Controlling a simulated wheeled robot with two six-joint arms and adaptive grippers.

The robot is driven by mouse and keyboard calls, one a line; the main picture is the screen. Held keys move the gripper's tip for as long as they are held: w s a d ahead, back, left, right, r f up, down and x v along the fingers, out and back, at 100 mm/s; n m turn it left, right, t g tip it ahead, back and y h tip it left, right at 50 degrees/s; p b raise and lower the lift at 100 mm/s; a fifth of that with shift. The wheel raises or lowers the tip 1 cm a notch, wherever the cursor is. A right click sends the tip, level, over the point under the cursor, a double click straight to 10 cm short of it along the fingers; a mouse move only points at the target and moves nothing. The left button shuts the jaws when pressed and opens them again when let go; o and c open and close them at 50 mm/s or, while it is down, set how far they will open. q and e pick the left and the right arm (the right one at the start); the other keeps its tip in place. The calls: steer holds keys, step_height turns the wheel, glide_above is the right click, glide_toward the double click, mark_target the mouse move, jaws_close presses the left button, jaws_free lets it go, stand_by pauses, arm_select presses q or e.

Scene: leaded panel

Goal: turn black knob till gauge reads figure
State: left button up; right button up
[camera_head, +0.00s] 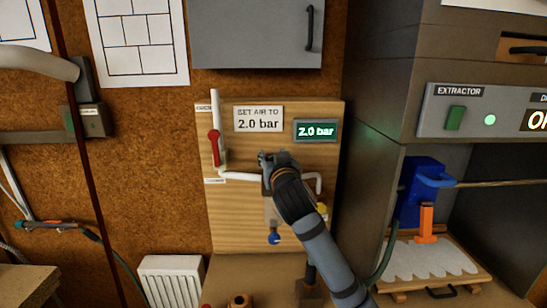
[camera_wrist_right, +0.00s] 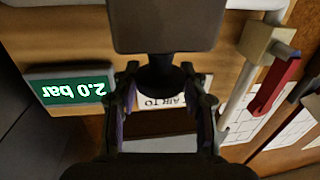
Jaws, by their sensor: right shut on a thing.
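The black knob (camera_wrist_right: 160,78) shows in the right wrist view between the fingers of my right gripper (camera_wrist_right: 160,70), under a dark block (camera_wrist_right: 167,25). In the head view my right gripper (camera_head: 275,161) is at the wooden panel, and it hides most of the knob there. The gripper is shut on the knob. The green-lit gauge (camera_head: 317,130) reads 2.0 bar; it also shows upside down in the wrist view (camera_wrist_right: 72,91). The white sign (camera_head: 258,119) to its left says SET AIR TO 2.0 bar. My left gripper is not in view.
A red lever (camera_head: 214,147) on a white pipe is at the panel's left. A blue part (camera_head: 274,237) hangs below my gripper. A grey cabinet (camera_head: 257,33) is above the panel. The extractor housing (camera_head: 480,112) stands at the right, near my right arm.

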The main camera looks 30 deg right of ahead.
steer(key=o, duration=1.2)
steer(key=shift+c, duration=0.2)
steer(key=v, duration=0.7)
steer(key=shift+s, duration=0.2)
